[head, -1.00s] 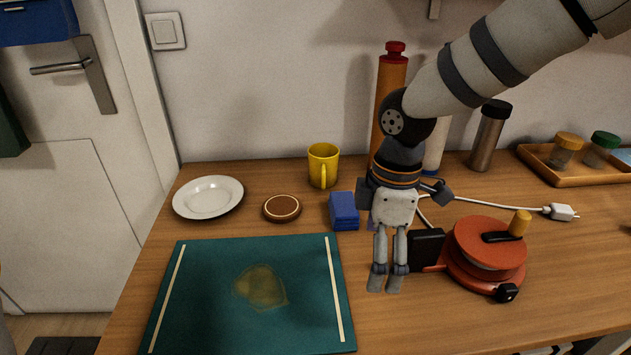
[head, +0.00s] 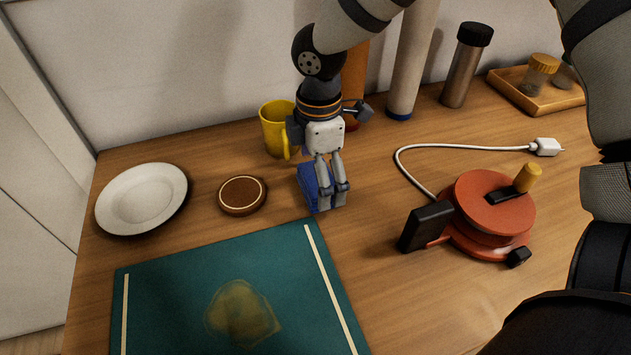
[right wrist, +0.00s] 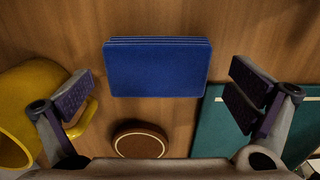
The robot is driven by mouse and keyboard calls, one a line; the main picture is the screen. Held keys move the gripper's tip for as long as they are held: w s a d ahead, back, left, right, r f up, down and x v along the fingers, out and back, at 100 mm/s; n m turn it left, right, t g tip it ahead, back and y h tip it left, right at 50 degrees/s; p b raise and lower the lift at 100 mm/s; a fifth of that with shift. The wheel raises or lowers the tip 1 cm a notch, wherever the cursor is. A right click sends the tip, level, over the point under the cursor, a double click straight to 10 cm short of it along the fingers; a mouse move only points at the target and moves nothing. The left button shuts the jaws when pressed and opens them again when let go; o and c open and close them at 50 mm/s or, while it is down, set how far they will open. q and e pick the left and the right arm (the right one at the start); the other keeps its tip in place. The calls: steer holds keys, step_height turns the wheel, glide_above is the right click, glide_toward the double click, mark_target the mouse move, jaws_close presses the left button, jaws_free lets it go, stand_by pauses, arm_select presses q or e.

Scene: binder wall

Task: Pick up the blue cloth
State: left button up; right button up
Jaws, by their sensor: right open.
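The blue cloth (head: 308,187) is a folded block on the wooden table, partly hidden behind my right gripper (head: 333,196) in the head view. In the right wrist view the cloth (right wrist: 157,68) lies between the two finger pads of the right gripper (right wrist: 163,97), with its layered folds along the top edge. There is a visible gap between each pad and the cloth. The right gripper is open and empty, with its fingers pointing down at the cloth. My left gripper is not in view.
A yellow mug (head: 275,130) stands close behind the cloth. A brown coaster (head: 241,195) and white plate (head: 142,198) lie to the left. A green mat (head: 175,290) with a yellowish stain is in front. A red cable reel (head: 490,215) sits to the right.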

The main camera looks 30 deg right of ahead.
steer(key=shift+f, duration=0.8)
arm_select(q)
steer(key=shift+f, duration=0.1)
arm_select(e)
steer(key=shift+r, duration=0.1)
steer(key=shift+c, duration=0.2)
steer(key=c, duration=0.9)
steer(key=shift+c, duration=0.3)
step_height(320, 180, up, 10)
steer(key=shift+r+p, duration=0.1)
steer(key=shift+p, duration=0.4)
steer(key=o, duration=0.5)
steer(key=shift+w, duration=0.1)
steer(key=c, duration=0.5)
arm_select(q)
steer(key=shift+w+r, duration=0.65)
arm_select(e)
steer(key=shift+o, duration=0.2)
steer(key=shift+a, duration=0.1)
